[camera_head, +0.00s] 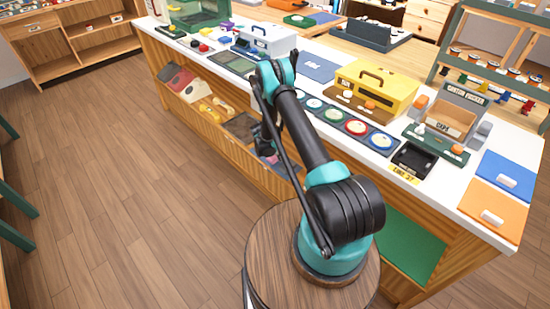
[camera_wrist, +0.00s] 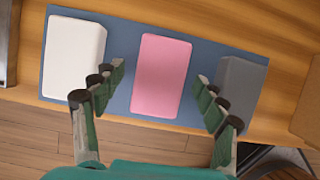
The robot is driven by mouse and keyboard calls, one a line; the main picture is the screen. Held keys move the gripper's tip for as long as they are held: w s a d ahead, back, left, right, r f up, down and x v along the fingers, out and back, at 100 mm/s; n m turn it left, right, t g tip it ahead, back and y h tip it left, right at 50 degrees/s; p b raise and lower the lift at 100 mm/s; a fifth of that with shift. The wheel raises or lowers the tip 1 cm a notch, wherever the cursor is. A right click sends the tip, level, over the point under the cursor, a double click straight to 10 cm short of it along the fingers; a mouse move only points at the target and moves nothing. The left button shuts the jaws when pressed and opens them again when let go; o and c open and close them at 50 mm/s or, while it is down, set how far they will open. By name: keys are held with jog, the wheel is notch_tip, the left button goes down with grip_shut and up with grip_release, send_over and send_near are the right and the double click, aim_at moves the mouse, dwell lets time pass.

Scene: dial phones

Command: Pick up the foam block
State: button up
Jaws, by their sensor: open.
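In the wrist view three blocks lie side by side on a blue mat (camera_wrist: 118,110): a white block (camera_wrist: 74,58) at left, a smooth pink block (camera_wrist: 162,76) in the middle and a grey block (camera_wrist: 240,90) at right. None is labelled; the pink one looks most like foam, but I cannot be sure. My gripper (camera_wrist: 160,74) is open and empty, with its fingers on either side of the pink block and apart from it. In the head view my gripper (camera_head: 266,140) hangs at the counter's front, by the shelf; the blocks there are mostly hidden.
The blue mat lies on a wooden shelf (camera_wrist: 210,30) with its front edge close by. In the head view the white counter top (camera_head: 418,200) overhangs the shelf and carries a yellow box (camera_head: 385,88), round dishes and trays. The wooden floor (camera_head: 130,170) at left is clear.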

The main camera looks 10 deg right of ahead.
jog(key=c, duration=1)
jog(key=shift+r, duration=0.2)
